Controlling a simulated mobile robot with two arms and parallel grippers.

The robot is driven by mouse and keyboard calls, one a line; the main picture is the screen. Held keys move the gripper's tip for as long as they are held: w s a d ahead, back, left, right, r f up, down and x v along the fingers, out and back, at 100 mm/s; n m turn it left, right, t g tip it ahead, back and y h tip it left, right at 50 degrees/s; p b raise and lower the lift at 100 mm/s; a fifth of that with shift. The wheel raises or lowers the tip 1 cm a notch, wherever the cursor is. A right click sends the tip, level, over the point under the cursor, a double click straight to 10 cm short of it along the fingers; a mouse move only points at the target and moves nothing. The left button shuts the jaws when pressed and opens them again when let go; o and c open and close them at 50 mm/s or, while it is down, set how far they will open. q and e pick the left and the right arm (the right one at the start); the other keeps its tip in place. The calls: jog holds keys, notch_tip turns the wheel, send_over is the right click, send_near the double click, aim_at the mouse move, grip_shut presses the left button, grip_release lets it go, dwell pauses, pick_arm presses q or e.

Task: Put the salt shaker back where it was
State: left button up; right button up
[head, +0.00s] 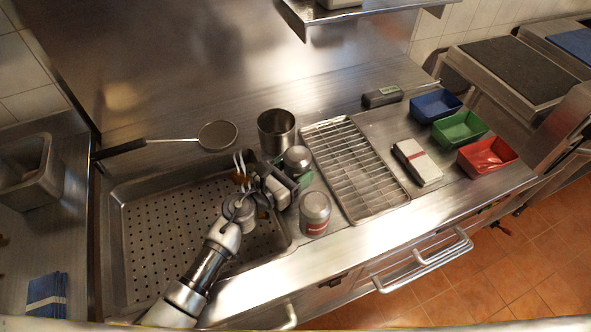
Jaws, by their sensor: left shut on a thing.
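My left gripper (284,183) reaches in from the bottom left, over the right edge of the perforated pan. It is shut on a silver domed-top shaker (297,158), taken to be the salt shaker, whose body is mostly hidden by the gripper. Green shows around the body; I cannot read a label. I cannot tell whether its base touches the counter. A second metal shaker (315,208) with a red label stands upright just in front and to the right of the gripper. My right gripper is not in view.
A steel cup (276,131) stands behind the shaker. A wire rack on a tray (352,166) lies close on the right. A perforated pan (150,250) is at left, a strainer (217,135) behind it. Blue, green and red bins (487,157) stand at far right.

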pick_arm(q)
jog(key=o, duration=1.1)
jog(key=shift+f, duration=0.1)
jog(key=shift+r, duration=0.25)
jog(key=shift+b+v, duration=0.55)
jog(key=shift+v, duration=5.55)
